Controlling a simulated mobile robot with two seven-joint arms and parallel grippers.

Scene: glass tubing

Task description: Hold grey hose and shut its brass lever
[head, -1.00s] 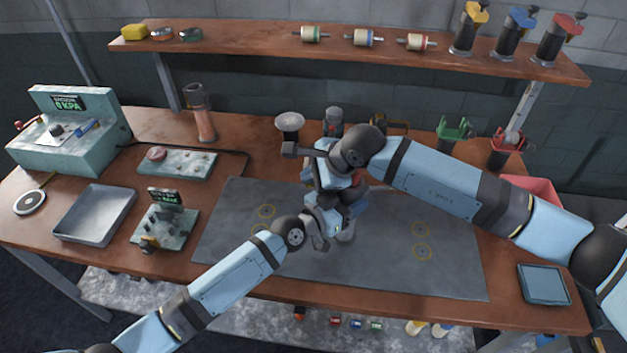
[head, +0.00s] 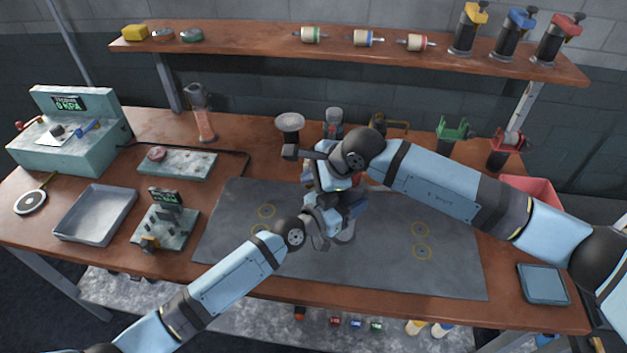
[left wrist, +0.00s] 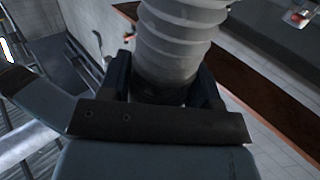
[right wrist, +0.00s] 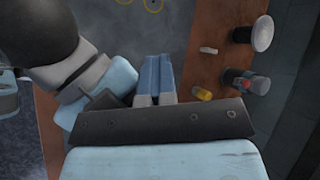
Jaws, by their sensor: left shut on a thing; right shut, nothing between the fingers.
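The grey ribbed hose (left wrist: 178,45) fills the upper middle of the left wrist view, between the two dark fingers. My left gripper (left wrist: 162,85) is shut on it. In the head view the left gripper (head: 346,212) is over the middle of the mat, and a pale grey part of the hose (head: 345,237) shows just below it. My right gripper (right wrist: 153,78) is shut and empty, its blue fingers together over the mat. In the head view it is close to the left gripper, mostly hidden by my arms. I cannot make out the brass lever in any view.
Both arms cross over the dark mat (head: 400,270) and crowd its middle. A canister (head: 333,122) and a white-topped stand (head: 290,124) stand behind. A small yellow piece (right wrist: 203,94) lies near them. A metal tray (head: 95,213) is at left; the mat's right side is clear.

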